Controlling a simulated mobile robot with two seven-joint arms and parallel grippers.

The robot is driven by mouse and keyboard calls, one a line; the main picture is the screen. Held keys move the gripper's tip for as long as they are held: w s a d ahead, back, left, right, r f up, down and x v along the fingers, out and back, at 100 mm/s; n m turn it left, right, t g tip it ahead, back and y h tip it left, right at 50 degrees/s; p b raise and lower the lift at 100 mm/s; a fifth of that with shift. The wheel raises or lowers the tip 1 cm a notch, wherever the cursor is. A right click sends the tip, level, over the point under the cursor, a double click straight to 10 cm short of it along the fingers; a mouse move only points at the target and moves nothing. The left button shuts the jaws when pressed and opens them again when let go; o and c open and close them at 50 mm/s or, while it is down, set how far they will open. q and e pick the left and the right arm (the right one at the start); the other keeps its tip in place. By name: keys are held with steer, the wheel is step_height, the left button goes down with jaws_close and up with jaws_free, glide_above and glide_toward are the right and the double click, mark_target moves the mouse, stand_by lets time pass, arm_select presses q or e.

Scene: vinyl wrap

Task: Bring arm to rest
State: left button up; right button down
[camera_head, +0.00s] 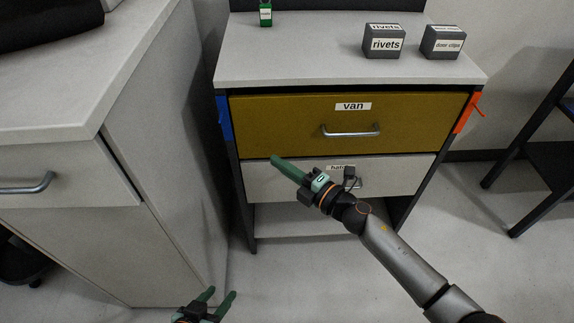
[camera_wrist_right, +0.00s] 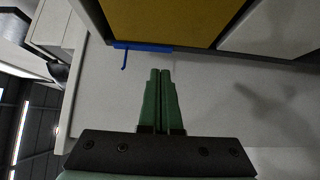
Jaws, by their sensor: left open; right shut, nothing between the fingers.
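My right arm reaches in from the lower right of the head view. Its gripper (camera_head: 290,170) is shut and empty, in front of the lower drawer (camera_head: 400,173). The right wrist view shows its green fingers (camera_wrist_right: 160,100) together with nothing between them. My left gripper (camera_head: 216,298) is low at the bottom edge of the head view, with its green fingers apart and nothing between them. The drawer unit's van drawer (camera_head: 290,115) is mustard yellow and looks shut.
Two dark boxes, rivets (camera_head: 384,44) and door clips (camera_head: 442,44), and a green bottle (camera_head: 265,14) stand on the drawer unit's top (camera_head: 300,62). A grey cabinet (camera_head: 60,215) stands at left. A dark rack (camera_head: 545,160) stands at right. Floor between is clear.

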steer(key=shift+v, duration=1.05)
steer(key=s+d+f+m+g+h, duration=0.1)
steer(key=s+d+f+m+h, duration=0.3)
steer(key=s+m, duration=0.35)
steer(key=s+d+f+m+g+h, duration=0.1)
steer(key=s+d+f+m+h, duration=0.15)
steer(key=s+f+m, duration=0.55)
steer(key=s+d+f+m+g+h, duration=0.25)
steer(key=s+d+m, duration=0.25)
steer(key=s+m, duration=0.3)
arm_select(q)
steer(key=s+a+r+p, duration=0.1)
steer(key=a+r+p, duration=0.2)
steer(key=r+p, duration=0.8)
steer(key=p, duration=0.4)
steer(key=shift+s+r+n+y+p, duration=0.3)
steer(key=shift+r+n+y+p, duration=0.1)
arm_select(e)
step_height(320, 180, up, 11)
steer(key=s+d+m+t+h, duration=0.1)
steer(key=d, duration=0.1)
steer(key=shift+d, duration=0.3)
